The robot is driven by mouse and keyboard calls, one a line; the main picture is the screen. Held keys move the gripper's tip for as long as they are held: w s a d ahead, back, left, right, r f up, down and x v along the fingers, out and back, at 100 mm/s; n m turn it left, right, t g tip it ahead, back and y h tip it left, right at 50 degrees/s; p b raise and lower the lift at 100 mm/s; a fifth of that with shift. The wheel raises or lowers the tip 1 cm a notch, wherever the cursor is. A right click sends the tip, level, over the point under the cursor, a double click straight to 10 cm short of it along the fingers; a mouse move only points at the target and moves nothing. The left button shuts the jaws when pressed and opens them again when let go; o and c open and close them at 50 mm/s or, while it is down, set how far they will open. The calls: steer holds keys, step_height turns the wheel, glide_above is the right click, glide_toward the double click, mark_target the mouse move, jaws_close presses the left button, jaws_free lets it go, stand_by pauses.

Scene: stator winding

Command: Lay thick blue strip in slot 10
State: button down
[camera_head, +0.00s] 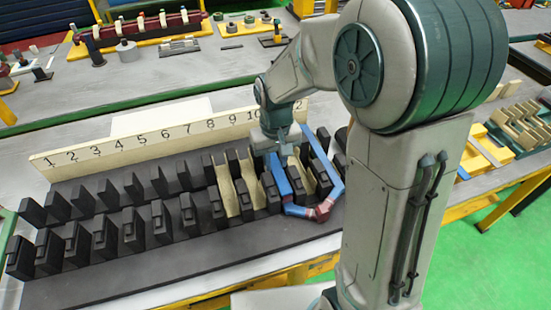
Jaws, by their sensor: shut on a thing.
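My gripper (281,146) is over the right part of the dark slotted stator block (180,260), pointing down. It is shut on the upper end of a blue strip (281,176). That strip runs down toward the front between black teeth. Cream liners (226,190) show in several slots near the strip. The numbered board (150,140) stands behind the block; its right end is hidden by my arm, so I cannot tell which slot the strip is in.
The slots on the left look empty between rows of black teeth (75,205). A yellow fixture with a red bar (140,28) is on the bench behind. Cream parts on a yellow tray (505,150) are on the right. My arm covers the right middle.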

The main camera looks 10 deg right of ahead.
mark_target(276, 166)
steer(key=shift+f, duration=0.15)
steer(key=c, duration=1.1)
jaws_free()
steer(key=shift+o, duration=0.2)
steer(key=shift+r, duration=0.25)
steer(key=shift+r+p, duration=0.5)
steer(key=shift+r, duration=0.1)
step_height(276, 166, up, 7)
steer(key=p, duration=0.5)
steer(key=shift+r+p, duration=0.2)
steer(key=shift+p, duration=0.1)
